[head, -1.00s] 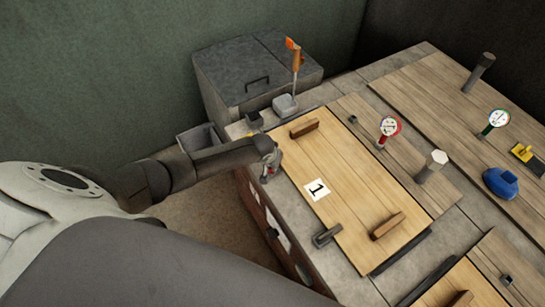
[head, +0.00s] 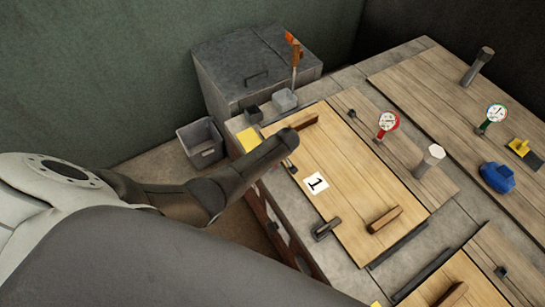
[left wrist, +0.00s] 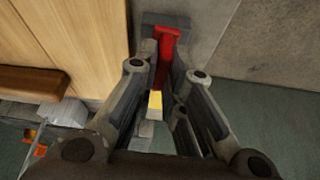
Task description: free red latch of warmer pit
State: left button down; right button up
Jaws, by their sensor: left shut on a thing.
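The warmer pit's wooden lid marked 1 (head: 350,210) lies flat in the counter, with two wooden handles. A red latch piece (left wrist: 167,45) shows between the fingers of my left gripper (left wrist: 165,65) in the left wrist view. The gripper is shut on it. In the head view my left wrist hangs over the lid's left edge, and its dark link hides the red latch and most of the gripper. A dark latch (head: 325,229) sits at the lid's near left edge. My right gripper is not in view.
A yellow patch (head: 248,139) and small grey blocks (head: 284,99) are at the counter's far left corner. A grey box with an orange-topped tool (head: 295,60) stands behind. A gauge (head: 388,122) and hexagonal post (head: 430,158) stand right of the lid. A bin (head: 201,143) is on the floor.

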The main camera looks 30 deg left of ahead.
pick_arm(q)
jog(key=shift+w+a+r+n, duration=0.1)
jog(key=shift+n, duration=0.5)
jog(key=c, duration=1.5)
grip_release()
jog(key=shift+d+r, duration=0.35)
jog(key=shift+r, duration=0.25)
jog(key=v, duration=1)
jog(key=shift+d+r, duration=0.15)
jog(key=shift+r, duration=0.1)
